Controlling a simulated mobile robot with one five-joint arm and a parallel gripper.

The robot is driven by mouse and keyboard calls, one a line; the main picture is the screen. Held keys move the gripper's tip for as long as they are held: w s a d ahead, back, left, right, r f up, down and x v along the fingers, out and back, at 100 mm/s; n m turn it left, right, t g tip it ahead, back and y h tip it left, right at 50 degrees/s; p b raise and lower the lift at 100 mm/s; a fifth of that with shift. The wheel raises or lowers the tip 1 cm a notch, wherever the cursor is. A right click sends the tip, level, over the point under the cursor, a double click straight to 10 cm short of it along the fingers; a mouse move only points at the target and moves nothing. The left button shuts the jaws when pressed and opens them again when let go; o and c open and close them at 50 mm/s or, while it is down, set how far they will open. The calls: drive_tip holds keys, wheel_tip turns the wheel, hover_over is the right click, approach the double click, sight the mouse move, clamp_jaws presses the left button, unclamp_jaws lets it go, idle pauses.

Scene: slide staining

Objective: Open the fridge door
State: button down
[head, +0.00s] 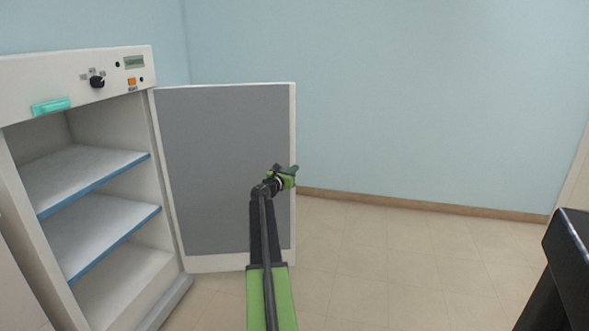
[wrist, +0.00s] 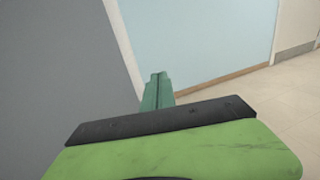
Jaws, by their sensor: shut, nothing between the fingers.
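The fridge (head: 140,110) stands at the left in the head view, white, with its inside and blue-edged shelves exposed. Its door (head: 215,150) is swung wide open to the right, with a grey inner panel and white rim facing me. My gripper (head: 290,172) is at the door's right edge, in front of the inner panel's lower half. In the wrist view, the grey door panel (wrist: 60,80) fills the left, and my gripper (wrist: 157,80) shows green fingers closed together beside its white edge. The fingers hold nothing. I cannot tell whether they touch the door. The door's outer side is hidden.
Two shelves (head: 95,168) in the fridge look empty. A control panel with a knob (head: 97,82) is above them. A black table-like object (head: 570,245) stands at the right. The tiled floor (head: 400,250) between it and the door is clear, up to the blue wall.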

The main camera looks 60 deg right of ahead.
drive_tip(key=s+a, duration=0.6)
drive_tip(key=a, duration=0.3)
drive_tip(key=shift+s+a, duration=0.3)
drive_tip(key=shift+s, duration=0.1)
